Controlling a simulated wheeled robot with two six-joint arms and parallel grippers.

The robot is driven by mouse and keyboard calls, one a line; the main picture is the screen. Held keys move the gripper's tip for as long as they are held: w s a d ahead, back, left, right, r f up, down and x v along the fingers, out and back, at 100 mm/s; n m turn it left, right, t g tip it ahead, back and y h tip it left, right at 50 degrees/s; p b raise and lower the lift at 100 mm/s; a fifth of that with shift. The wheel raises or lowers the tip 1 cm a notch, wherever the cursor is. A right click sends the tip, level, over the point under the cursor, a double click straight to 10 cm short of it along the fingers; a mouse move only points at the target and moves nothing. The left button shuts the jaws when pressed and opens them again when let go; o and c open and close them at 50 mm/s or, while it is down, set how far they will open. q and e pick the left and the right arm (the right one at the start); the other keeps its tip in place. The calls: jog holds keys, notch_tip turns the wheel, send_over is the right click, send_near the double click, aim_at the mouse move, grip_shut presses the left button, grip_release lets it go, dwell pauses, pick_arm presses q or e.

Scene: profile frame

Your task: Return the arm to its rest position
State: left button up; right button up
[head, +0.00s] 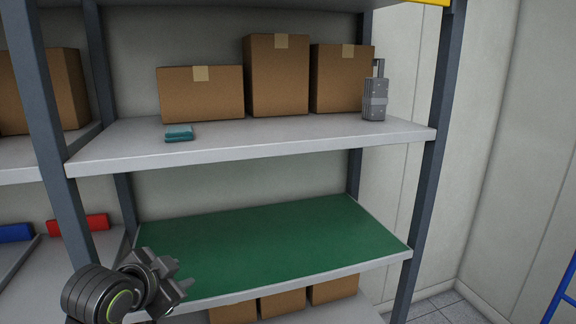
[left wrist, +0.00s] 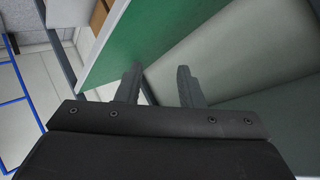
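My left gripper (head: 180,276) is at the lower left of the head view, in front of the shelf rack and near the left front corner of the green-topped shelf (head: 270,240). In the left wrist view its two fingers (left wrist: 160,88) stand apart with nothing between them, so it is open and empty. The green surface (left wrist: 145,35) shows beyond the fingers there. My right gripper is in neither view.
The upper shelf (head: 270,143) holds cardboard boxes (head: 277,80), a folded teal cloth (head: 179,133) and a grey device (head: 375,98). The green shelf is bare. Rack posts (head: 45,130) stand close to my arm. More boxes (head: 283,303) sit below.

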pick_arm(q)
jog(key=s+a+f+n+g+y, duration=0.1)
jog(key=s+a+f+n, duration=0.15)
jog(key=f, duration=0.35)
jog(key=s+a+f+n+g, duration=0.1)
jog(key=s+f, duration=0.3)
jog(key=f, duration=0.2)
jog(key=s+a+f+n+g+y, duration=0.1)
jog(key=s+a+f+n+g, duration=0.1)
jog(key=s+f, duration=0.45)
jog(key=s+a+f+n+g+y, duration=0.15)
jog(key=s+f, duration=0.25)
jog(key=s, duration=0.6)
jog(key=s+a+f+n+g, duration=0.25)
jog(key=s+f, duration=0.25)
jog(key=s, duration=0.3)
notch_tip(320, 180, down, 25)
jog(key=s+a, duration=0.1)
jog(key=a, duration=0.1)
jog(key=s+d+f+g, duration=0.2)
jog(key=s+f, duration=1.3)
jog(key=shift+n+p, duration=0.35)
